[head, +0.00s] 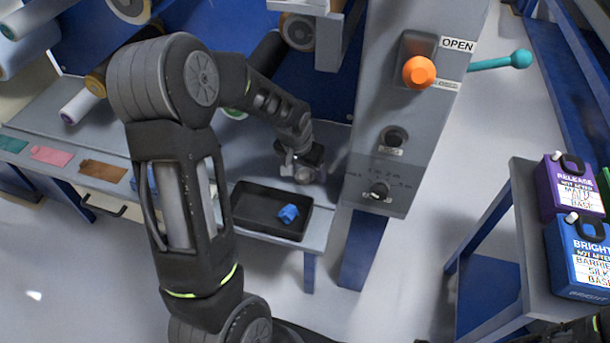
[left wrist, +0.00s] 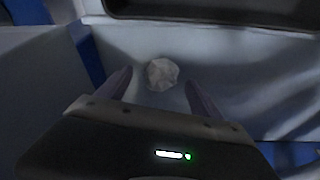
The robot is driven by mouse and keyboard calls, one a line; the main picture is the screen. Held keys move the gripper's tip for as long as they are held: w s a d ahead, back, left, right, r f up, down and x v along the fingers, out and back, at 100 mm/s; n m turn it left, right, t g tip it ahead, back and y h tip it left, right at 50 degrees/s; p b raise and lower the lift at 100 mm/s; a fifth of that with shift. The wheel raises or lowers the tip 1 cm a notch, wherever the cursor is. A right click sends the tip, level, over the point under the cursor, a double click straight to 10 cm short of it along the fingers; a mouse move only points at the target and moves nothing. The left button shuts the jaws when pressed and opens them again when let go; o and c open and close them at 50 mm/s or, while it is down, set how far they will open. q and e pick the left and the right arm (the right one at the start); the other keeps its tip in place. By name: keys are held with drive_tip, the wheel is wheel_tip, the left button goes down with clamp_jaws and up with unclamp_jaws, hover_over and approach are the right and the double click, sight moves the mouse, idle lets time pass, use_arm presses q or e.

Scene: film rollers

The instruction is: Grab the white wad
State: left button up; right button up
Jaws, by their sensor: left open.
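The white wad (left wrist: 162,73) is a small crumpled pale lump on a grey surface in the left wrist view. It shows between and just beyond the two fingertips of my left gripper (left wrist: 159,83), which is open with nothing held. In the head view my left gripper (head: 303,168) is low over the grey bench, behind the black tray and left of the grey control post. I cannot make out the wad clearly there, as the gripper covers that spot. My right gripper is not in view.
A black tray (head: 240,216) with a blue wad (head: 288,214) lies at the bench's front edge. The grey post (head: 420,150), with an orange knob (head: 419,71), stands close right of the gripper. Rollers (head: 85,104) are at the left. Jugs (head: 578,262) stand on a right-hand stand.

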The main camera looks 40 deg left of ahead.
sight(305, 169)
use_arm(q)
drive_tip(key=shift+c, duration=0.3)
drive_tip(key=c, duration=1.3)
drive_tip(key=shift+r, duration=0.1)
drive_tip(key=shift+c, duration=0.2)
drive_tip(key=shift+r, duration=0.5)
wheel_tip(305, 169, up, 6)
drive_tip(key=shift+r+p, duration=0.1)
drive_tip(key=shift+p, duration=0.5)
drive_tip(key=s+d+b, duration=0.1)
drive_tip(key=s+d, duration=0.2)
drive_tip(key=s, duration=0.1)
drive_tip(key=s+d+b, duration=0.1)
drive_tip(key=s+d, duration=0.2)
drive_tip(key=s, duration=0.2)
drive_tip(key=s+d+f+b, duration=0.1)
drive_tip(key=s+d+b, duration=0.1)
drive_tip(key=s, duration=0.3)
drive_tip(key=shift+d, duration=0.8)
drive_tip(key=shift+s+d+r+b, duration=0.2)
drive_tip(key=shift+s+b, duration=0.1)
drive_tip(key=shift+s, duration=0.1)
drive_tip(key=shift+r, duration=0.1)
